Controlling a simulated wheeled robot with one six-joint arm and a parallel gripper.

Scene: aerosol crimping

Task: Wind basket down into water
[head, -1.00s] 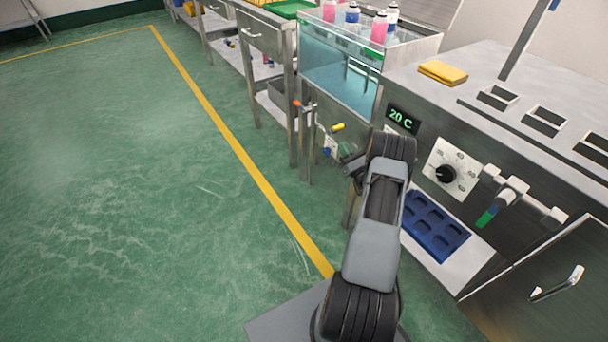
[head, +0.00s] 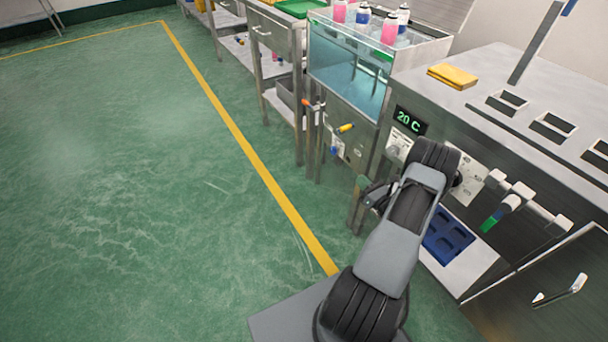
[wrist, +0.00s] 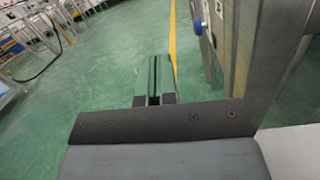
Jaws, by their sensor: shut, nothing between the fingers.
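A glass water tank (head: 345,75) stands at the top of the head view, with clear blue water in it. Several pink and white-blue aerosol cans (head: 389,29) stand at its top, their upper parts above the rim; the basket under them is not clearly visible. Below the tank, on the metal front, are a yellow-ended handle (head: 345,128) and an orange-ended handle (head: 308,104). My gripper (wrist: 154,82) is shut and empty in the wrist view, over green floor, apart from the handles. In the head view it is small and partly hidden beside my arm.
A steel machine (head: 540,80) with a 20 C display (head: 410,121), a dial partly behind my arm, levers and a blue tray (head: 448,238) stands at the right. A metal post (wrist: 245,50) is close on the right in the wrist view. The left floor is clear.

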